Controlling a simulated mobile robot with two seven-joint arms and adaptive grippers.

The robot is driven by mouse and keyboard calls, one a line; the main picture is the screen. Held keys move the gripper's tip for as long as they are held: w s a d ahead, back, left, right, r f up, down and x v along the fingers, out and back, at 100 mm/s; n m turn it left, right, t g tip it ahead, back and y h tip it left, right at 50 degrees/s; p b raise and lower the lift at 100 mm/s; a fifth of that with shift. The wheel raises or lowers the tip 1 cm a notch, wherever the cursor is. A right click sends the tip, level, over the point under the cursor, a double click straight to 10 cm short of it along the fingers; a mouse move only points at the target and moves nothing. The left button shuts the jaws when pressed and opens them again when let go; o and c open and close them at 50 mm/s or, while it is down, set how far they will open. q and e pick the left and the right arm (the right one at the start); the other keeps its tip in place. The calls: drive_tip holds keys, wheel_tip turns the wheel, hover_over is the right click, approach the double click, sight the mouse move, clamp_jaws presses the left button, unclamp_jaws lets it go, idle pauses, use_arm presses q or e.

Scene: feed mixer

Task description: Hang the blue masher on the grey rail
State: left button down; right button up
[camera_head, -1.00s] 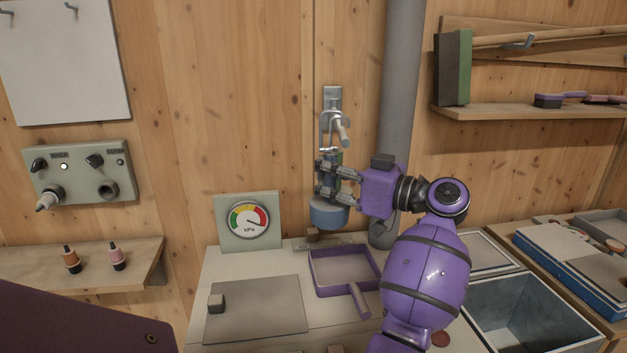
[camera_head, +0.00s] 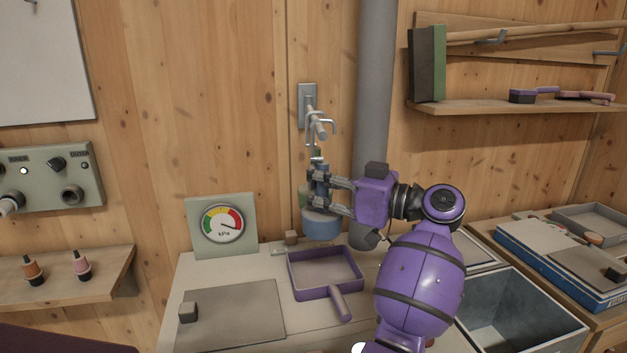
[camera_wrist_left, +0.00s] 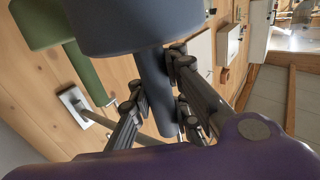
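The blue masher has a round blue head (camera_head: 321,223) at the bottom and a pale hook (camera_head: 328,127) at its top. It is held upright. My left gripper (camera_head: 320,187) is shut on its handle, which also shows between the fingers in the left wrist view (camera_wrist_left: 156,92). The grey rail (camera_head: 312,122) sticks out from a wall plate (camera_head: 307,93). The hook is at the rail's front end; I cannot tell whether it is over the rail. A green masher (camera_wrist_left: 40,22), partly hidden, is behind the blue one, nearer the wall. My right gripper is not in view.
A grey pipe (camera_head: 374,80) runs down the wall right of the rail. Below are a purple scoop pan (camera_head: 330,293), a pressure gauge (camera_head: 221,223) and a grey board (camera_head: 235,315) on the counter. A shelf (camera_head: 510,107) with brushes is at right.

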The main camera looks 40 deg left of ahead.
use_arm(q)
drive_tip(key=c, duration=1.6)
unclamp_jaws()
